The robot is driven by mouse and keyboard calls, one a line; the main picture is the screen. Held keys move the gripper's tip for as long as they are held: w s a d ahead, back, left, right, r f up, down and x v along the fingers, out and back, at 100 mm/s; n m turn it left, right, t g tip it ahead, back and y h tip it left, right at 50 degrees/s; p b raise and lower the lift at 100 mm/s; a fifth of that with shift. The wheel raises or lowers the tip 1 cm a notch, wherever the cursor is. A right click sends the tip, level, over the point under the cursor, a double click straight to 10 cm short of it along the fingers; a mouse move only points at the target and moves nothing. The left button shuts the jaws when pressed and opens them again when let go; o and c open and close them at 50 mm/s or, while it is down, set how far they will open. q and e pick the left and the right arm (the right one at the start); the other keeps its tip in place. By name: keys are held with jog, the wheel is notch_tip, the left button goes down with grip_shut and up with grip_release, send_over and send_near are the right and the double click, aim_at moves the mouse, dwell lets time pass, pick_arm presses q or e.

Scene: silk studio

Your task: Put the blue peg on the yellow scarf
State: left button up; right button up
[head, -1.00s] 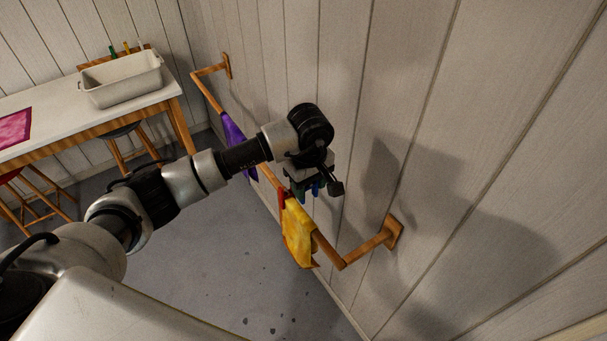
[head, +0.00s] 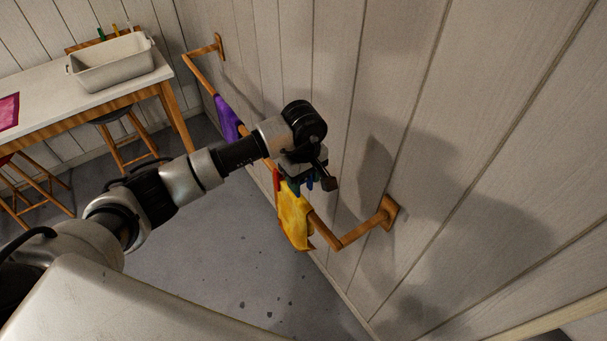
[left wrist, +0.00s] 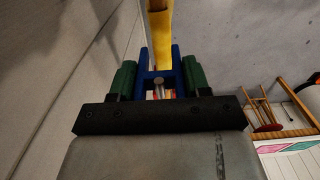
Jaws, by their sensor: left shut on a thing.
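The yellow scarf (head: 293,220) hangs over the wooden rail near its near end. My left gripper (head: 305,182) is just above the rail, over the top of the scarf. In the left wrist view, its green fingers (left wrist: 159,80) are shut on the blue peg (left wrist: 189,72), whose two prongs point away from the gripper. The yellow scarf (left wrist: 161,45) shows beyond and between the prongs; I cannot tell whether the peg touches it. In the head view only a small bit of blue shows under the gripper. My right gripper is not in view.
The wooden rail (head: 325,232) is fixed to the panelled wall by a bracket (head: 388,212). A purple scarf (head: 228,118) hangs farther along, and a red thing (head: 277,180) is beside the yellow scarf. A table with a pale tub (head: 112,70) stands at the left.

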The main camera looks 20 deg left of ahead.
aim_at(304, 203)
pick_arm(q)
jog(key=shift+s+f+b, duration=0.1)
jog(key=shift+f+b, duration=0.4)
jog(key=shift+f, duration=0.65)
jog(key=shift+f+b, duration=0.65)
jog(key=shift+f, duration=0.85)
notch_tip(304, 203, down, 2)
jog(key=b, duration=0.2)
jog(key=shift+f+b, duration=0.25)
jog(key=shift+b, duration=0.1)
jog(key=shift+f+b, duration=0.35)
jog(key=shift+b, duration=0.05)
jog(key=shift+f+b, duration=0.3)
jog(key=shift+b, duration=0.15)
jog(key=o, duration=1)
jog(key=shift+c, duration=0.2)
